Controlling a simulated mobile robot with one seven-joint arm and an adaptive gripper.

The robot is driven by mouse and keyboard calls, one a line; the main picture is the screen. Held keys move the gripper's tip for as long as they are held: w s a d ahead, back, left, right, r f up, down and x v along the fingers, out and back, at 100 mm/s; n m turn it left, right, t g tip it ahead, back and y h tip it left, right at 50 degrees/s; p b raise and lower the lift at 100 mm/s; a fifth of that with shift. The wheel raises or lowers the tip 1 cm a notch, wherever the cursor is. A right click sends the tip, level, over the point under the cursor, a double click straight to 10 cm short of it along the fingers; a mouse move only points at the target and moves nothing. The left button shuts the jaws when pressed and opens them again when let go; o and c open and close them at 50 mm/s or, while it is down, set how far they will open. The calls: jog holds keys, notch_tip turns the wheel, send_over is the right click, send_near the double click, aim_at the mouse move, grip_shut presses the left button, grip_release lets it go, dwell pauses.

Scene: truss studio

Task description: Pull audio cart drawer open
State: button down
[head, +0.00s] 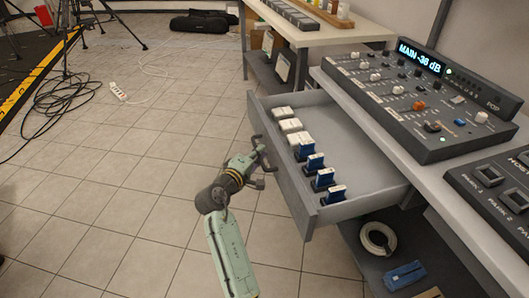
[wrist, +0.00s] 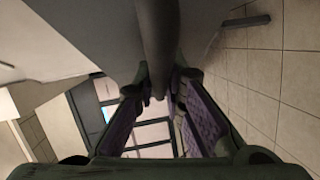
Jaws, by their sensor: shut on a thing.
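The audio cart drawer (head: 335,137) is pulled well out from under the white cart top (head: 382,124) and stands open to the left. It holds a row of white and blue-and-white packs (head: 316,160). My gripper (head: 262,158) is at the outer face of the drawer front (head: 291,188), on its handle. In the wrist view the dark round handle bar (wrist: 158,40) runs down between the fingers of my gripper (wrist: 157,103), which are shut on it. The exact contact at the fingertips is partly hidden by the bar.
A mixer (head: 410,100) with a lit display stands on the cart top. A lower shelf holds a cable roll (head: 378,239) and a blue item (head: 404,276). Tiled floor left of the drawer is free. Black cables (head: 62,97) and a power strip (head: 117,91) lie farther left.

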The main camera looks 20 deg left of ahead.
jog(key=c, duration=1.7)
grip_release()
jog(key=shift+o, duration=0.2)
jog(key=s+a+r, duration=0.1)
jog(key=s, duration=1)
jog(key=shift+s+a+r, duration=0.4)
